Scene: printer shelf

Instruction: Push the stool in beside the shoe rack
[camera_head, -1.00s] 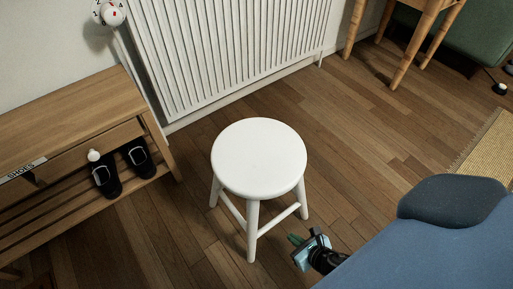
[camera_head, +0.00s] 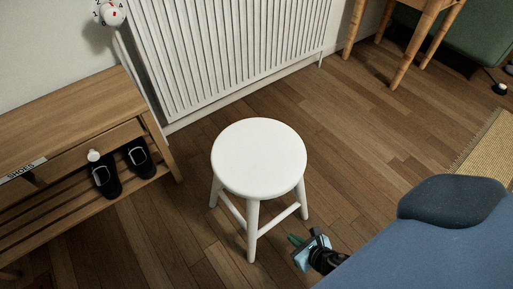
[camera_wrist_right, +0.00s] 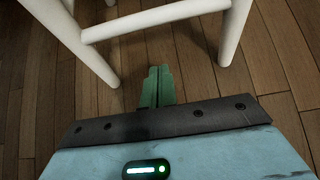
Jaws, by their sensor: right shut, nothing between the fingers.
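The white stool (camera_head: 259,158) stands upright on the wooden floor in the middle of the head view, to the right of the shoe rack and apart from it. The wooden shoe rack (camera_head: 75,105) stands at the left and holds dark shoes. My right gripper (camera_head: 295,240) is low, at the right of the stool's legs. In the right wrist view its green fingers (camera_wrist_right: 157,86) are together and empty, pointing between two stool legs (camera_wrist_right: 236,30) below a crossbar (camera_wrist_right: 155,19). I see no contact with the stool. My left gripper is out of view.
A white radiator (camera_head: 230,45) runs along the wall behind the stool. A wooden table or chair leg (camera_head: 416,45) stands at the back right. A woven mat (camera_head: 485,150) lies at the right. Floor between stool and rack is clear.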

